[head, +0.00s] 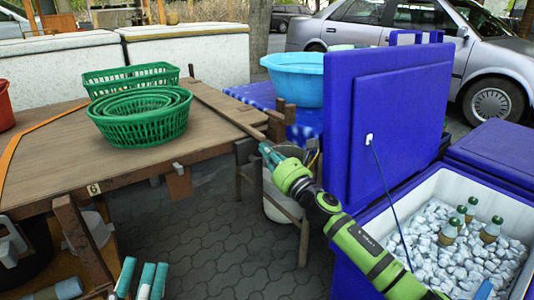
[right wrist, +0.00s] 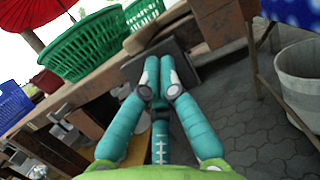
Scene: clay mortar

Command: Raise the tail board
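The wooden table or cart bed (head: 60,150) fills the left of the head view. A dark brown board (head: 243,152) shows at its right end, low beside the far corner; I take it for the tail board. My right gripper (head: 268,152) is at this board's edge, its teal fingers pointing at it. In the right wrist view the fingertips (right wrist: 158,65) are together in front of a dark board (right wrist: 190,68); whether they touch it is unclear. My left gripper (head: 142,278) is at the bottom edge of the head view, fingers up and apart, empty, partly cut off.
Green baskets (head: 140,118) stand on the wooden top. A blue cooler (head: 480,235) with ice and bottles and its raised lid (head: 385,110) stand at the right. A pale bucket (head: 280,195) is under my right arm. A light blue basin (head: 295,75) stands behind.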

